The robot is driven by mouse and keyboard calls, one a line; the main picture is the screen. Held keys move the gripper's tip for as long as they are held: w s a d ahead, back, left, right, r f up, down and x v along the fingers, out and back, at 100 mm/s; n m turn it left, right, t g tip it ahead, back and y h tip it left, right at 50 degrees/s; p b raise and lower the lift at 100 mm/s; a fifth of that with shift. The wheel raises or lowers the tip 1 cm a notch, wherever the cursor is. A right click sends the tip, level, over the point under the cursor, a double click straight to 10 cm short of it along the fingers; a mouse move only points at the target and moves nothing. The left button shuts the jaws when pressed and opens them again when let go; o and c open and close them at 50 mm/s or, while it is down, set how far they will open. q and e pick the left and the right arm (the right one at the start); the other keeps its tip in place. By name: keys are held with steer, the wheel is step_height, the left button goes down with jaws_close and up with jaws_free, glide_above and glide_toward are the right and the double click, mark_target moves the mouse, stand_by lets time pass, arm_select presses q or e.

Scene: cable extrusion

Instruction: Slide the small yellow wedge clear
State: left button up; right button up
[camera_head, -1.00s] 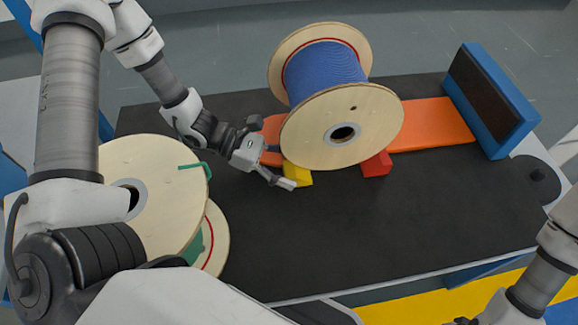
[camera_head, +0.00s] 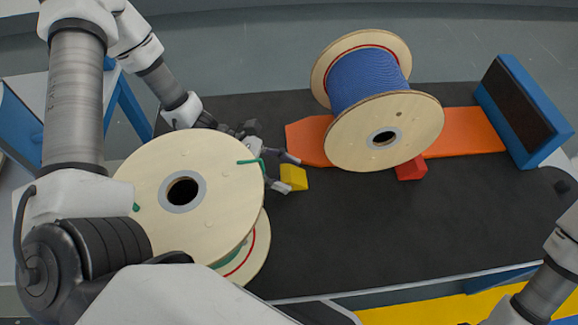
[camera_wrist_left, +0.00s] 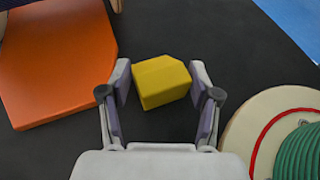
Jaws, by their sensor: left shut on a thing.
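The small yellow wedge (camera_head: 295,178) lies on the black tabletop, apart from the blue cable spool (camera_head: 366,82) and to its left. My left gripper (camera_head: 283,173) is shut on the wedge; in the left wrist view the wedge (camera_wrist_left: 161,82) sits between the two fingers (camera_wrist_left: 161,90). The spool stands on the orange board (camera_head: 460,131), with a red wedge (camera_head: 411,170) at its lower right. My right gripper is out of view.
A wooden spool with green cable (camera_head: 222,165) stands close at the left, near my left gripper, and also shows in the wrist view (camera_wrist_left: 265,115). A blue-framed dark panel (camera_head: 520,112) closes the board's right end. The front middle of the black tabletop (camera_head: 390,235) is clear.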

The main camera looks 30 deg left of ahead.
arm_select(q)
steer(key=shift+s+a, duration=0.5)
steer(key=shift+a, duration=0.15)
steer(key=o, duration=1.2)
steer(key=shift+f, duration=0.1)
step_height(320, 180, up, 10)
steer(key=shift+r, duration=0.1)
